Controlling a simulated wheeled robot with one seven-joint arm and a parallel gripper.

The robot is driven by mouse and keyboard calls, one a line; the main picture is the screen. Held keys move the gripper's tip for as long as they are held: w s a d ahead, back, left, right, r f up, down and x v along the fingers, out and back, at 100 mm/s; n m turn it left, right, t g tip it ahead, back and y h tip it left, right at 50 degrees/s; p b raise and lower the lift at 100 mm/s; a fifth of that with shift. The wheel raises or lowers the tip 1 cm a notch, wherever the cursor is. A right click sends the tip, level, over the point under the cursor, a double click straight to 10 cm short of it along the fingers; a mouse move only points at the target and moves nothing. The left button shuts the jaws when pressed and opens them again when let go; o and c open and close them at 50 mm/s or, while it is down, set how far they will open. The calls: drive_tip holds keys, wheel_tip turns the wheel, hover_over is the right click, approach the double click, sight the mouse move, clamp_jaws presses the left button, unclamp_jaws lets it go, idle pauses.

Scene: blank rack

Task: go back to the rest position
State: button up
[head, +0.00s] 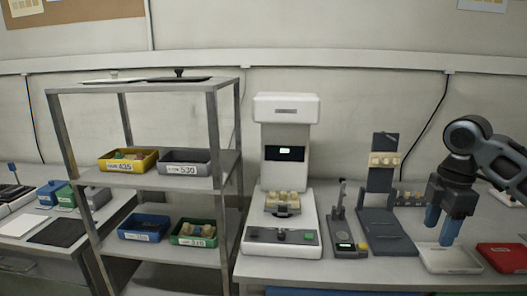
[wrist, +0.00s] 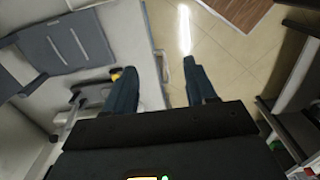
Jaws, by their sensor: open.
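My gripper (head: 440,224) is at the right of the head view, its blue fingers pointing down above the white tray (head: 450,260) on the bench. The fingers are apart with nothing between them. In the wrist view my gripper (wrist: 162,92) also shows both fingers spread and empty, with the bench edge and the tiled floor beyond them. No held object shows in either view.
A metal rack (head: 225,185) at the left holds yellow, grey, blue and green bins. A white machine (head: 284,150) with tan pieces stands mid-bench. A dark stand (head: 380,222) and a red tray (head: 503,257) flank the white tray.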

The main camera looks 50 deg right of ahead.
drive_tip(key=w+a+t+y, duration=0.1)
drive_tip(key=w+a+t, duration=0.2)
drive_tip(key=w+a, duration=0.35)
drive_tip(key=w+a+r+t, duration=0.1)
drive_tip(key=w+a+t, duration=0.15)
drive_tip(key=w, duration=0.65)
drive_tip(key=w+a+t+y, duration=0.1)
drive_tip(key=w+a+t, duration=0.2)
drive_tip(key=w+a, duration=0.4)
drive_tip(key=w+a+r+m+t, duration=0.1)
drive_tip(key=w+a+m+t, duration=0.25)
drive_tip(key=a, duration=0.45)
drive_tip(key=w+a+m+t, duration=0.3)
drive_tip(key=w+a, duration=0.2)
drive_tip(key=a, duration=0.2)
drive_tip(key=s+a+f+m+h, duration=0.2)
drive_tip(key=s+a+f+m, duration=0.1)
drive_tip(key=s+a+f, duration=0.4)
drive_tip(key=s+a+f+m+h, duration=0.1)
drive_tip(key=s+a+f+m, duration=0.3)
drive_tip(key=s, duration=0.5)
drive_tip(key=s+r+n, duration=0.1)
drive_tip(key=s+n, duration=0.1)
drive_tip(key=s, duration=0.9)
drive_tip(key=s+d+r+n+y, duration=0.1)
drive_tip(key=s+r+n, duration=0.1)
drive_tip(key=s, duration=0.9)
drive_tip(key=shift+n, duration=0.85)
